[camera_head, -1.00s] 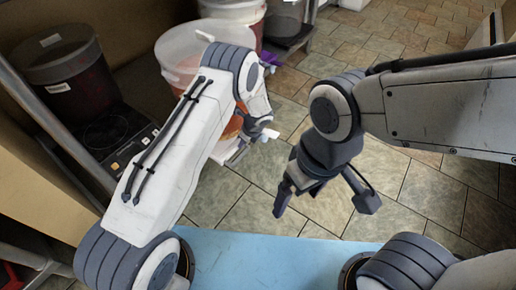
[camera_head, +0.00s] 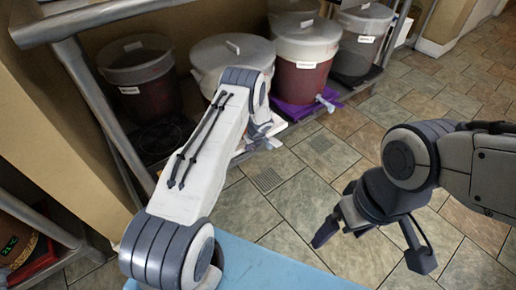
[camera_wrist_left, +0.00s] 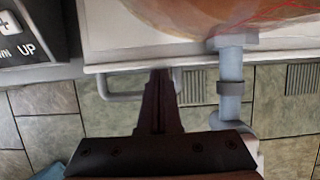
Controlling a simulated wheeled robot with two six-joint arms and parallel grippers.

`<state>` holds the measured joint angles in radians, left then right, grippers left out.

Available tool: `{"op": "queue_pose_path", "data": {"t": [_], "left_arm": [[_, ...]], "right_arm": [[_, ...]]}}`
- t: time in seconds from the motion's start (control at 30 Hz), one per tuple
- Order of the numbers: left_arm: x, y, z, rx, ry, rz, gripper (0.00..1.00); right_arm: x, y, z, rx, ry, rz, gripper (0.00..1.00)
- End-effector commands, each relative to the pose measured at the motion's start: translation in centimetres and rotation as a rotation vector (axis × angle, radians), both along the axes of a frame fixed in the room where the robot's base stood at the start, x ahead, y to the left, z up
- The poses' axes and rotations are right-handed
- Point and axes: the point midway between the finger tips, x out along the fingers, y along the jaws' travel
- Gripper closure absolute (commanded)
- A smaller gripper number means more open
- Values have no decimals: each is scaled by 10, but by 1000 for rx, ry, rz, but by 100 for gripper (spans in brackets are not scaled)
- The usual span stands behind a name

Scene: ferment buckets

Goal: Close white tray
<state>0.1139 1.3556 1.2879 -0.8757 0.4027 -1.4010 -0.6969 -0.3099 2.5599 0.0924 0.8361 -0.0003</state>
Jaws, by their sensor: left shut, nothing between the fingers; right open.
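The white tray (camera_wrist_left: 108,36) shows in the left wrist view as a pale slide-out shelf with a front rim and a handle bar (camera_wrist_left: 112,97) below it. A bucket with orange contents (camera_wrist_left: 210,14) stands on it, and its grey spigot (camera_wrist_left: 230,85) hangs over the front edge. My left gripper (camera_wrist_left: 160,78) is shut and empty, its tips at the tray's front rim beside the handle; contact is unclear. In the head view my left arm hides most of the tray and the left gripper (camera_head: 264,136). My right gripper (camera_head: 371,247) is open and empty above the floor.
Lidded buckets line the shelf: a dark one (camera_head: 143,70), a white-lidded one (camera_head: 215,82), a red one (camera_head: 303,80) on a purple tray (camera_head: 298,110), and a dark one (camera_head: 357,52) at the back. A metal frame post (camera_head: 95,105) stands at left. Tiled floor (camera_head: 320,150) is clear.

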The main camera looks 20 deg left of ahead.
Motion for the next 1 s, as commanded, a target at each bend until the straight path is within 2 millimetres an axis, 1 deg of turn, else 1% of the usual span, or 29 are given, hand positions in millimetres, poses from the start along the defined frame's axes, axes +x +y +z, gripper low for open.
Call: {"op": "queue_pose_path", "data": {"t": [0.53,0.63,0.77,1.0], "left_arm": [[6,0,1,2,-7,-11,100],[6,-1,5,1,-8,-11,100],[6,-6,21,2,-9,-13,100],[-1,-28,60,0,0,-21,100]], "right_arm": [[0,0,0,0,0,0,8],[0,0,4,0,0,0,8],[0,0,17,0,0,0,8],[0,0,54,0,0,0,8]]}}
